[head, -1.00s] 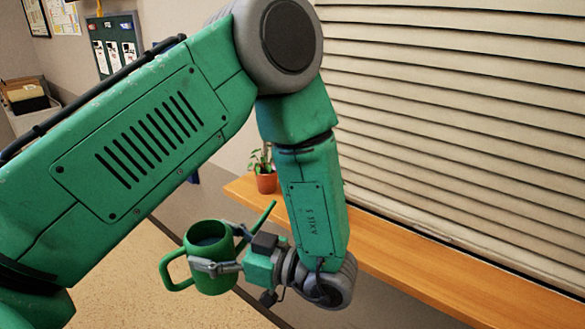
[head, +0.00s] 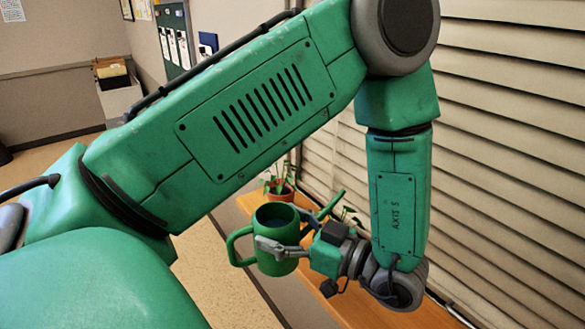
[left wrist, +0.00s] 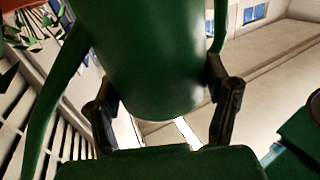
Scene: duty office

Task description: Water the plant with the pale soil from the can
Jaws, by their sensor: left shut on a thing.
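The green watering can (head: 275,262) is upright in my left gripper (head: 287,238), whose fingers close around its body. Its handle is at the left and its spout points up to the right. In the left wrist view the can (left wrist: 150,60) fills the upper middle between the fingers (left wrist: 165,105). A small plant in an orange pot (head: 281,195) stands on the wooden ledge, just behind the can in the picture. Its soil colour cannot be made out. More leaves (head: 350,215) show beside the spout; their pot is hidden. My right gripper is out of view.
The wooden ledge (head: 357,316) runs along the slatted blind (head: 500,150) at right. A box of folders (head: 112,75) stands at the far left, near a dark notice board (head: 174,40). Open floor lies left of the ledge.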

